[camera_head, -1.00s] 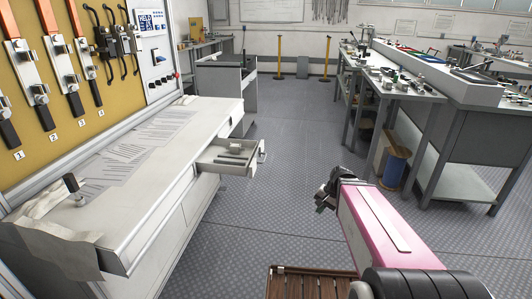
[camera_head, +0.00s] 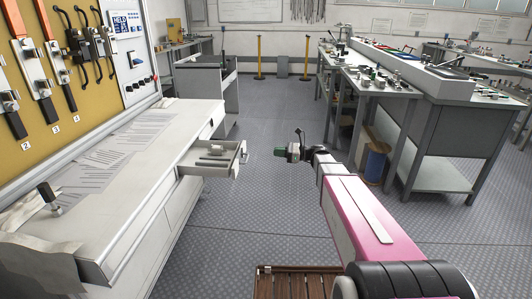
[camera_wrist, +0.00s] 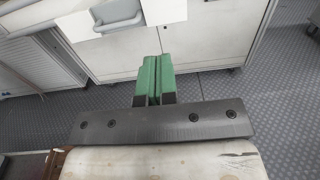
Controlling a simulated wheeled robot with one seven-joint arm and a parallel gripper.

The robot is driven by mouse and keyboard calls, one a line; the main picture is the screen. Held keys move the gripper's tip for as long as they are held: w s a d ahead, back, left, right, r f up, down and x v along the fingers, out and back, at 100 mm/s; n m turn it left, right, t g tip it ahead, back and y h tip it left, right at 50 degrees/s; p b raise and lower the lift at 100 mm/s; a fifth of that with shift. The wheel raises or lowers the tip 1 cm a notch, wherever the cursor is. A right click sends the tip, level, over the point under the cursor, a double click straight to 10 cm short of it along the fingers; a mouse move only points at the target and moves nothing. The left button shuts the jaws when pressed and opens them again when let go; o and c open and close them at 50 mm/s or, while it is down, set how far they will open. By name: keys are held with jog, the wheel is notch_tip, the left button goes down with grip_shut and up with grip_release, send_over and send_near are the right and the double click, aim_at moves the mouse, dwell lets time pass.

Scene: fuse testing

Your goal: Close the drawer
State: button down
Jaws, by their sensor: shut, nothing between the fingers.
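The drawer (camera_head: 212,160) is open, pulled out of the front of the white workbench on the left. It holds small items, and its front with a handle (camera_head: 240,153) faces right. In the wrist view the drawer front with its grey handle (camera_wrist: 117,14) shows at the top, ahead of my gripper. My gripper (camera_head: 279,152) is to the right of the drawer front, apart from it, over open floor. In the wrist view its green fingers (camera_wrist: 152,62) are pressed together with nothing between them.
The white workbench (camera_head: 130,170) has papers on top and a yellow tool panel (camera_head: 40,80) behind it. Grey worktables (camera_head: 440,130) with tools stand on the right. The floor (camera_head: 265,215) between bench and tables is clear. Two yellow posts stand farther back.

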aim_at(201, 151)
jog(key=a, duration=0.8)
jog(key=w+a, duration=0.1)
jog(key=a, duration=0.4)
jog(key=a, duration=0.7)
jog(key=w+a, duration=0.1)
jog(key=a, duration=1.5)
jog(key=shift+w+a, duration=0.1)
jog(key=shift+w, duration=0.3)
